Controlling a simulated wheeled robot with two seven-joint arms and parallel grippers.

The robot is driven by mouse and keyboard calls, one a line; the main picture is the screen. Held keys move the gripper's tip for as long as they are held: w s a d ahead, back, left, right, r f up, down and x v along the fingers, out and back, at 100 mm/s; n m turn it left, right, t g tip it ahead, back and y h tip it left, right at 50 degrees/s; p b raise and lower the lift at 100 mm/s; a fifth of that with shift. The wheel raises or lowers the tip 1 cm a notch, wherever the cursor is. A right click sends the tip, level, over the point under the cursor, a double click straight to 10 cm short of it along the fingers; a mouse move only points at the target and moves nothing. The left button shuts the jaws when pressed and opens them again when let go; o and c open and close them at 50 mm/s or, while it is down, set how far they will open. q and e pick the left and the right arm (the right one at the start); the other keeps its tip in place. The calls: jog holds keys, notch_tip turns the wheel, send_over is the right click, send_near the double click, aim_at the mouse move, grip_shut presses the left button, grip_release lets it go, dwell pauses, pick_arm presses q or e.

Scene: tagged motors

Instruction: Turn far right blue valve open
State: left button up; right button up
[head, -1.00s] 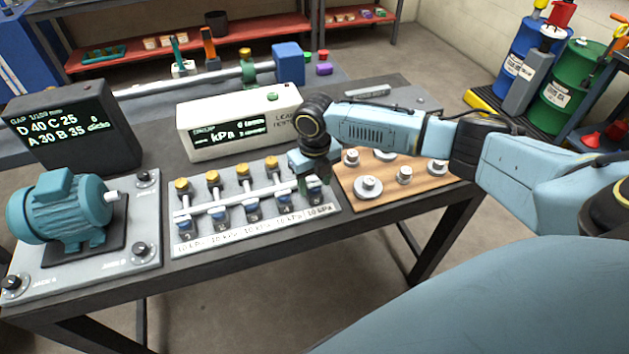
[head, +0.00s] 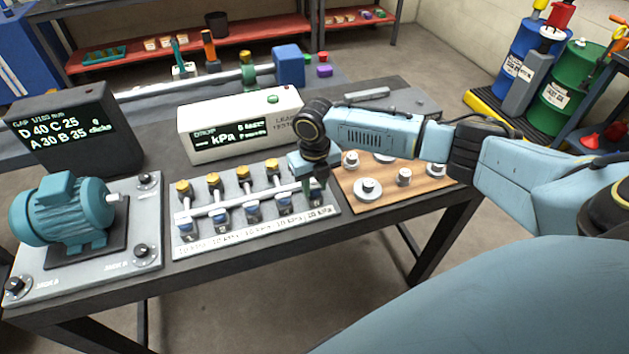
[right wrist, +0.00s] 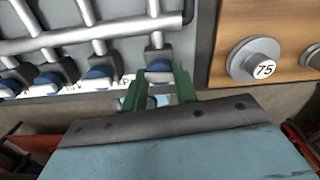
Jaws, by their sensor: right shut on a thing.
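The far right blue valve (head: 316,197) is at the right end of a row of blue valves on a pipe manifold plate (head: 255,232). My right gripper (head: 318,184) is over it in the head view and partly hides it. In the right wrist view the same blue valve (right wrist: 158,67) sits between the two green fingers of my right gripper (right wrist: 160,84), which is shut on it. The other blue valves (right wrist: 98,76) lie to its left. How far the valve is turned is hard to tell. My left gripper is not in view.
A white tester (head: 235,125) with a kPa display stands behind the manifold. A wooden board (head: 390,188) with round weights lies close on the right. A teal motor (head: 62,205) on a grey plate and a dark display box (head: 75,135) are at the left.

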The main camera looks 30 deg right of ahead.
aim_at(315, 188)
jog(key=m+p, duration=0.3)
jog(key=shift+r, duration=0.2)
jog(key=m+p, duration=0.3)
jog(key=m, duration=0.1)
jog(key=shift+m, duration=0.4)
jog(key=m+p, duration=0.3)
jog(key=m, duration=0.1)
jog(key=shift+w+d+f+m+p, duration=0.1)
jog(key=shift+m+p, duration=0.95)
jog(key=shift+m, duration=1.65)
jog(key=o, duration=1)
jog(key=shift+f, duration=0.1)
jog(key=shift+c, duration=0.2)
notch_tip(315, 188, up, 14)
jog(key=shift+f+p, duration=0.25)
jog(key=shift+p, duration=0.2)
